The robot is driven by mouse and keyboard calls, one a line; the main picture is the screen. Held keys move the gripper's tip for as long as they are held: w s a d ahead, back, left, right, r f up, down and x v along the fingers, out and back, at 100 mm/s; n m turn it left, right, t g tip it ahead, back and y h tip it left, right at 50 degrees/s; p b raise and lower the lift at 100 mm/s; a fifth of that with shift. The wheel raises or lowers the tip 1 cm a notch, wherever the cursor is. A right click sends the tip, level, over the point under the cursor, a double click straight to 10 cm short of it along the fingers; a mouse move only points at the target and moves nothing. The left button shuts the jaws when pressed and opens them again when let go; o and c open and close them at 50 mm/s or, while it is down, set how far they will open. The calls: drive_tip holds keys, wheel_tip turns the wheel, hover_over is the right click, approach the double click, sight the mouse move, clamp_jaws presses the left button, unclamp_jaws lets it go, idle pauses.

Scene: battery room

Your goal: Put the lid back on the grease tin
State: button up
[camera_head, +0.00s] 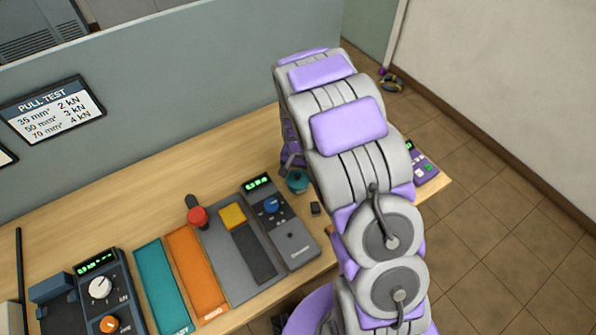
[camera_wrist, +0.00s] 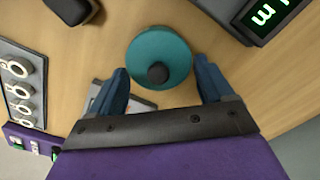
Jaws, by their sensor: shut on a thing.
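The round teal lid (camera_wrist: 160,45) with a dark knob at its middle lies between the two blue fingers of my gripper (camera_wrist: 161,66) in the wrist view. My gripper is shut on the lid, one finger at each side. In the head view my gripper (camera_head: 292,160) is over the bench near its back edge, partly hidden by my arm. A small teal round thing (camera_head: 298,182) shows right under it. I cannot tell whether this is the lid, the tin or both. The tin is not clearly visible apart from the lid in either view.
The wooden bench (camera_head: 130,205) holds a grey meter (camera_head: 290,240), an orange panel (camera_head: 195,275), a teal panel (camera_head: 160,290) and a dark meter (camera_head: 100,290). A purple device (camera_head: 425,165) stands at the right end. A grey partition (camera_head: 190,90) closes the back.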

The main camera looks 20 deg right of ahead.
idle(0.8)
drive_tip(key=o, duration=0.9)
drive_tip(key=shift+d+r, duration=0.1)
drive_tip(key=shift+r+p, duration=1.6)
drive_tip(key=shift+r, duration=1.8)
drive_tip(key=shift+c, duration=0.5)
clamp_jaws()
drive_tip(key=shift+f+b, duration=0.35)
drive_tip(key=shift+f, duration=2.15)
